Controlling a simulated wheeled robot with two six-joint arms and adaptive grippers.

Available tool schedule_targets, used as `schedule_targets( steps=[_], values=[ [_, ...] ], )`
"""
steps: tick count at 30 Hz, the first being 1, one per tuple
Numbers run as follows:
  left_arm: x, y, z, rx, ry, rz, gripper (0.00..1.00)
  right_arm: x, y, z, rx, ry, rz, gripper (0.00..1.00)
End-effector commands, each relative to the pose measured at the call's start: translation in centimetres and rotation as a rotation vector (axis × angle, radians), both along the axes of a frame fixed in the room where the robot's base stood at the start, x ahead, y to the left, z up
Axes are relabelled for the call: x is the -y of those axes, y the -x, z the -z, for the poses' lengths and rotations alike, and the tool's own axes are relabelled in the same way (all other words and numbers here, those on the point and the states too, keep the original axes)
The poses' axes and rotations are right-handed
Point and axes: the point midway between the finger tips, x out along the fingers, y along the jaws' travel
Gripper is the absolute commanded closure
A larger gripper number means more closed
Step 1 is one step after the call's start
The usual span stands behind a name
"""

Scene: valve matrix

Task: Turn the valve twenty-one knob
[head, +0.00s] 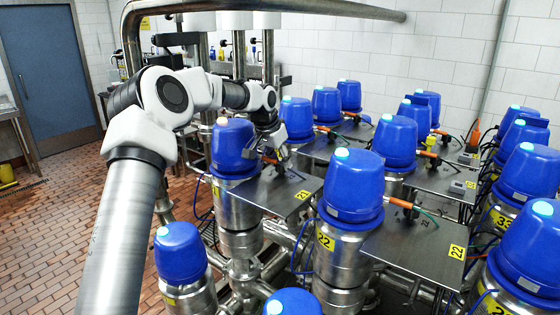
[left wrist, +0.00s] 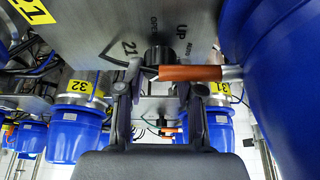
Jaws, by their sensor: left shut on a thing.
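The valve twenty-one knob (left wrist: 159,54) is a short black cylinder on a steel plate (left wrist: 95,30) marked 21, OPEN, UP and AUTO. In the left wrist view my left gripper (left wrist: 156,84) has a finger on each side of the knob, shut on it. In the head view my left gripper (head: 281,161) reaches down at the plate with the yellow 21 label (head: 303,195), beside a blue-capped valve (head: 233,145). The gripper hides the knob there. My right gripper is in neither view.
An orange fitting (left wrist: 190,73) runs close beside the knob and my right-hand finger in the wrist view. A blue-capped valve labelled 22 (head: 351,185) stands to the right. Several more blue-capped valves, plates and thin cables crowd around. The tiled floor (head: 60,235) at left is open.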

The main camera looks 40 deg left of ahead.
Motion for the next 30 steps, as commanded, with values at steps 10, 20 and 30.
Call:
schedule_targets(
  steps=[10,20,30],
  values=[
    [-0.14,-0.03,0.16,-0.001,-0.001,0.279,0.98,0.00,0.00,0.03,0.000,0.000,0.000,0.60],
    [-0.14,-0.02,0.19,-0.004,-0.001,0.419,0.98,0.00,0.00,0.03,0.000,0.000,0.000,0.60],
    [-0.10,0.00,0.24,-0.005,0.000,0.443,0.98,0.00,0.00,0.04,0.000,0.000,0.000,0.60]
  ],
)
